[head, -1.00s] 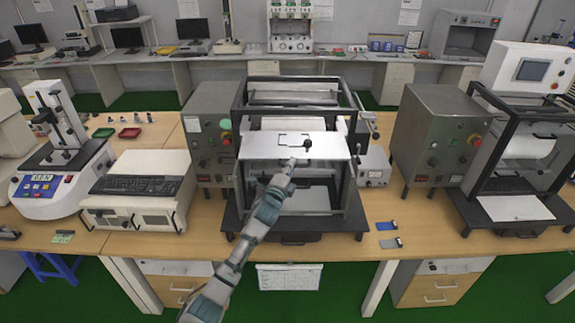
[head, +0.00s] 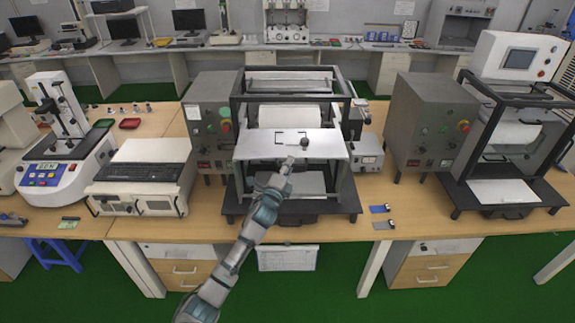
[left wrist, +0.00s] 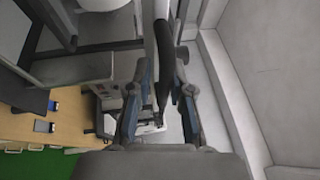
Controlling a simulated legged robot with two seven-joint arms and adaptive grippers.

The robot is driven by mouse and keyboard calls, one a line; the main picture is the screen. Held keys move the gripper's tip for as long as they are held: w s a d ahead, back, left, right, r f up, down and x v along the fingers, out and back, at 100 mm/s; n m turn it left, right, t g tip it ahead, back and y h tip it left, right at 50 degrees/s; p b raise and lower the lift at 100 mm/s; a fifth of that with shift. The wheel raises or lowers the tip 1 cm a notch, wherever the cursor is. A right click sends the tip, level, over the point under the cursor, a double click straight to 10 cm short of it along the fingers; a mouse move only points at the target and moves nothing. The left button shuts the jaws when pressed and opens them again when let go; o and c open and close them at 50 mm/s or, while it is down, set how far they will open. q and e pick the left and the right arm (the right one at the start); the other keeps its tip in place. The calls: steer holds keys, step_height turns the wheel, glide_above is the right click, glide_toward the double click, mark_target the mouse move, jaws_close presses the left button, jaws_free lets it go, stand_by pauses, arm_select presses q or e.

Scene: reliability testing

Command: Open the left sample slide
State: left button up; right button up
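The left sample slide is a flat white panel (head: 265,150) with a black knob (head: 304,142), at the front of the left black-framed machine (head: 240,100). My left gripper (head: 289,163) is at the panel's front edge, just below the knob. The exact contact with the slide is hard to see. My right gripper is not in view.
A grey control box (head: 205,125) stands left of the machine and a small white unit (head: 366,152) to its right. A second similar machine (head: 515,150) stands farther right. A keyboard unit (head: 140,177) and blue and grey cards (head: 381,209) lie on the wooden table (head: 420,210).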

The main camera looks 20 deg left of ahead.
arm_select(q)
steer(key=shift+o, duration=0.6)
steer(key=shift+w+d+f, duration=0.1)
steer(key=shift+w, duration=0.15)
steer(key=s+a+f, duration=0.1)
steer(key=s+f, duration=0.1)
steer(key=s, duration=0.9)
steer(key=shift+s+a, duration=0.2)
steer(key=shift+s, duration=0.1)
